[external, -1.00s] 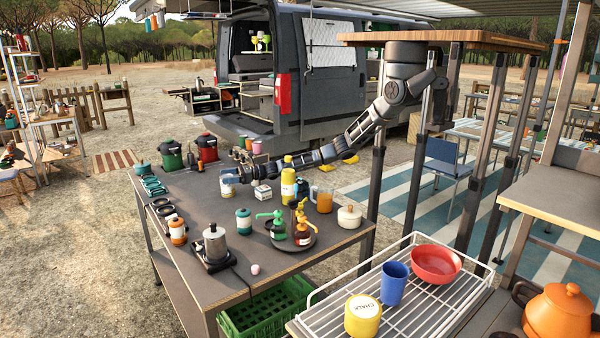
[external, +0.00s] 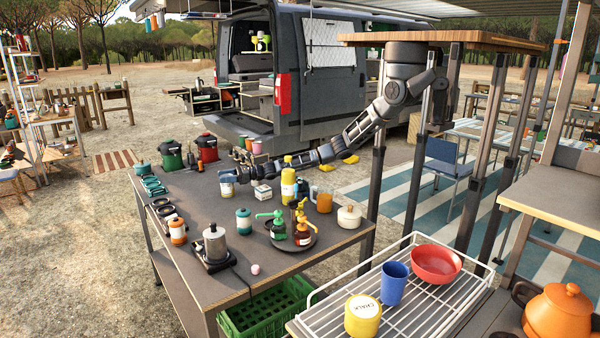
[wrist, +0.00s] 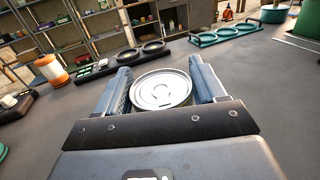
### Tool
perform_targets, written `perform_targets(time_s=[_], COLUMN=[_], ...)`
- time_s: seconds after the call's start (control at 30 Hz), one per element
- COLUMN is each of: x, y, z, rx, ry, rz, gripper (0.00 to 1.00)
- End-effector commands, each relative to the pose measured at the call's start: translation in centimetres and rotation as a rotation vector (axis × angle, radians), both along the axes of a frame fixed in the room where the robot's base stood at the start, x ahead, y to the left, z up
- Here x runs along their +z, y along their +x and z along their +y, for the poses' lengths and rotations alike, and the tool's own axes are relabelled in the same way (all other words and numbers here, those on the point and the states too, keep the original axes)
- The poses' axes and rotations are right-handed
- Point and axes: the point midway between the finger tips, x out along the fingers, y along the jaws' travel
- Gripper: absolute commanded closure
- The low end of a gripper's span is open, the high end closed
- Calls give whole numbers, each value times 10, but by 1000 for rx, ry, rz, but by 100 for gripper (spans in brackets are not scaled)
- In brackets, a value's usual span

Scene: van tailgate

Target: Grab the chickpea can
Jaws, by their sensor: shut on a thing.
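The can (wrist: 162,88) shows its silver ring-pull lid in the wrist view, upright between the two fingers of my gripper (wrist: 165,84). The fingers press on it from both sides, so my gripper is shut on it. In the external view the can (external: 227,187) is a small pale and blue shape at the end of my gripper (external: 230,176), at the back middle of the grey table (external: 200,210). Its label is too small to read. I cannot tell whether its base touches the table.
A teal-lidded jar (external: 243,222) stands nearer the front. Green (external: 171,155) and red (external: 207,148) pots stand behind. The table left of the can is mostly clear.

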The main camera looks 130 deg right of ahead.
Motion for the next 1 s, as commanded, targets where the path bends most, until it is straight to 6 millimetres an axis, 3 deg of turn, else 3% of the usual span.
perform_targets(time_s=[0.1,0.47,0.57,0.73,1.0], x=[0,5,14,46,79], y=[0,0,0,0,-59], z=[0,0,0,0,-29], rx=[0,1,2,2,-1], ry=[0,-2,-2,-6,-7], rz=[0,0,-3,-4,-1], gripper=[71,72,72,72,72])
